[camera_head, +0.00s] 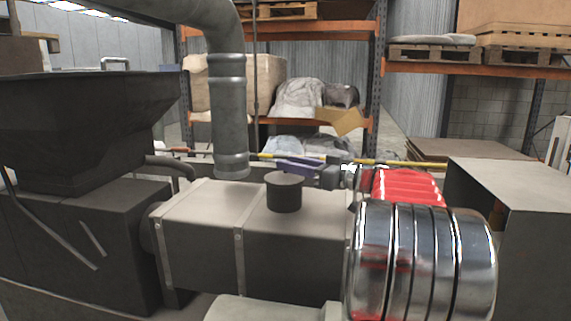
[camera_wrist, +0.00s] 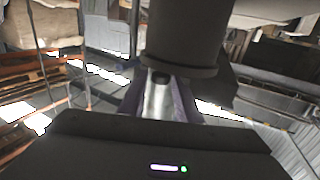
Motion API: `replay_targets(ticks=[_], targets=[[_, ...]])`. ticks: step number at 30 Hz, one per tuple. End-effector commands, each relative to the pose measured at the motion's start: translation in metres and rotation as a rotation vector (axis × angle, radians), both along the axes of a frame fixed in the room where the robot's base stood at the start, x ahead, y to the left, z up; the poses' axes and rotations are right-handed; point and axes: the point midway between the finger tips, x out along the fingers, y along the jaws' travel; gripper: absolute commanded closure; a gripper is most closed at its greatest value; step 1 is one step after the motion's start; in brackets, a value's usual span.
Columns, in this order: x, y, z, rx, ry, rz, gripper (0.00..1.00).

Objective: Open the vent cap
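The vent cap (camera_head: 284,191) is a short dark cylinder standing upright on top of the light grey machine housing (camera_head: 205,203). Its lid looks seated. My gripper (camera_head: 296,164), with purplish fingers, shows just behind and above the cap in the head view, pointing left. In the wrist view, which looks upside down, the fingers (camera_wrist: 160,88) are spread apart with nothing visibly clamped. A dark rimmed cylinder (camera_wrist: 183,40), seemingly the cap, fills the upper middle and hides the fingertips. I cannot tell whether they touch it.
A thick grey pipe (camera_head: 229,115) rises from the housing left of the cap. A shiny silver cylinder (camera_head: 420,262) stands in front at right, with a red ribbed part (camera_head: 408,187) behind it. A dark hopper (camera_head: 80,125) is at left. Shelving (camera_head: 280,33) stands behind.

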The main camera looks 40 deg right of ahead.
Motion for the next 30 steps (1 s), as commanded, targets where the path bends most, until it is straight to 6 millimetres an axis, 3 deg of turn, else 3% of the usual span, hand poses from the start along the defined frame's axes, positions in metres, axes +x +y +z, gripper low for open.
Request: replay_targets(ticks=[6,16,30], targets=[[0.02,0.006,0.0,-0.001,0.0,0.002,0.69],[0.022,0.007,0.0,-0.001,0.0,0.002,0.69],[0.022,0.007,0.0,-0.001,0.0,0.002,1.0]])
